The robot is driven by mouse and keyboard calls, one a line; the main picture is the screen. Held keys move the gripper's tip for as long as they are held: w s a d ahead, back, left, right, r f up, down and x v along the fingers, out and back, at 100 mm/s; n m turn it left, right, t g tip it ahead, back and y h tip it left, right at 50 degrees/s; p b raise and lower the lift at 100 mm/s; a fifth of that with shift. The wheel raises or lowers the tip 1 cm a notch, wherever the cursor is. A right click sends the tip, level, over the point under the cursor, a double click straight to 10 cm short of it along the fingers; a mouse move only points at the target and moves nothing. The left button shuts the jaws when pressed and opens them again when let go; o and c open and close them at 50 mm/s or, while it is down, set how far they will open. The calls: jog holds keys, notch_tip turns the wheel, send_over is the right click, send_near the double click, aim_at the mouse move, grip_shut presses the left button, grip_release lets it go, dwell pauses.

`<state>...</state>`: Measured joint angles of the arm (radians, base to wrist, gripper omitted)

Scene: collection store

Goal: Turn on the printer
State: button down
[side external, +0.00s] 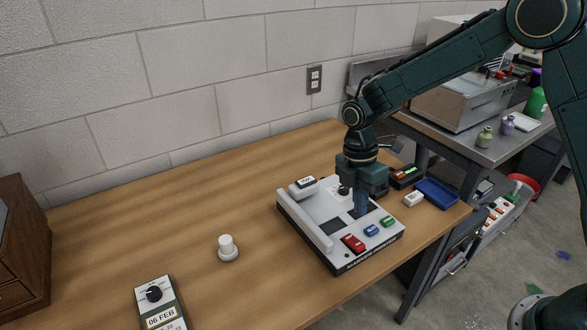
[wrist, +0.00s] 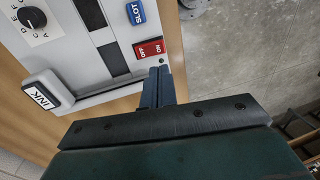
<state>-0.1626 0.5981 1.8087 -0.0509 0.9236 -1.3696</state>
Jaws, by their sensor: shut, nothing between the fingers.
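The printer (side external: 320,213) is a pale, low box on the wooden table, with controls on its top. A red rocker switch (side external: 353,243) sits near its front edge. In the wrist view the switch (wrist: 150,48) is marked OFF and ON; I cannot tell which side is pressed. My gripper (side external: 361,212) points down over the printer, its blue fingers together and empty. In the wrist view the fingertips (wrist: 159,72) appear just beside the red switch; whether they touch the printer is unclear.
Blue (side external: 371,230) and green (side external: 388,221) buttons neighbour the switch. The printer also has an INK piece (wrist: 42,95) and a dial (wrist: 32,18). A white knob (side external: 228,248) and a date device (side external: 158,305) stand left. A blue tray (side external: 437,194) lies right. The table's back left is clear.

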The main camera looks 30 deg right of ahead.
aim_at(359, 244)
jog(key=f, duration=0.3)
jog(key=s+f, duration=0.1)
jog(key=f, duration=0.4)
jog(key=shift+s+f, duration=0.3)
jog(key=shift+s, duration=0.05)
jog(key=shift+s+f, duration=0.1)
jog(key=shift+f, duration=0.05)
jog(key=shift+f+t, duration=0.1)
jog(key=shift+t, duration=0.2)
jog(key=shift+w, duration=0.2)
jog(key=shift+w, duration=0.5)
jog(key=shift+r, duration=0.2)
jog(key=shift+r, duration=0.1)
